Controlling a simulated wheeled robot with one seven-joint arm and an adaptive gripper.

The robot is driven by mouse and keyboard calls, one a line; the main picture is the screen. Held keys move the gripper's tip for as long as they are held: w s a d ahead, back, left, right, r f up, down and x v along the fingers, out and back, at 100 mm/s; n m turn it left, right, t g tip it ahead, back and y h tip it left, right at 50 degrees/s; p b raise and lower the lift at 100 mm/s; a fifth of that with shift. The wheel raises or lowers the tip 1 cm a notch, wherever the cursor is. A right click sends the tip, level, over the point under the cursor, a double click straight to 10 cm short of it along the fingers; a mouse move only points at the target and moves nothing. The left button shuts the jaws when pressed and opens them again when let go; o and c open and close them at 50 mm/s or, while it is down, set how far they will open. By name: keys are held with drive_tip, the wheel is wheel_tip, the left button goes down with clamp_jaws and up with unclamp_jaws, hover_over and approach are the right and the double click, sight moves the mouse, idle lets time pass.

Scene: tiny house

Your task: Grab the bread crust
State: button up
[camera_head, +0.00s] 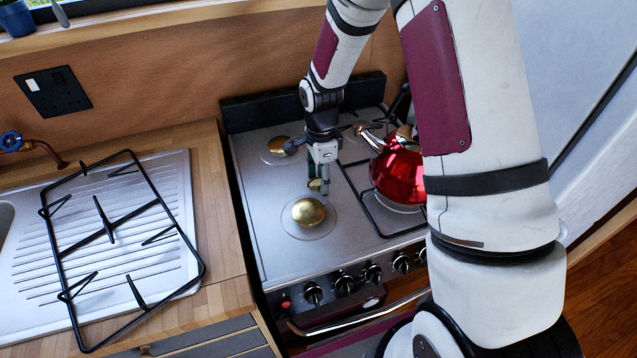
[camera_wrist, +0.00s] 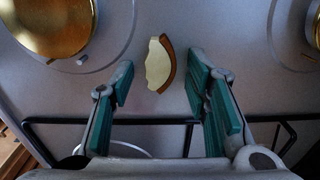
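The bread crust (camera_wrist: 153,64) is a small curved wedge with a pale yellow inside and a brown outer edge. In the wrist view it lies on the grey stove top, ahead of and between the two green-padded fingers. My gripper (camera_wrist: 160,84) is open, with a finger to either side and a gap to the crust on both sides. In the head view my gripper (camera_head: 320,168) points down over the left half of the stove. A small yellowish patch shows at its fingertips there; I cannot tell if it is the crust.
The stove (camera_head: 262,235) has brass burners, one (camera_head: 308,211) close in front of my gripper. A red kettle (camera_head: 398,170) stands to the right on a black grate. A loose black grate (camera_head: 110,228) lies across the sink drainer at left.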

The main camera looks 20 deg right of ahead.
drive_tip(key=c, duration=0.5)
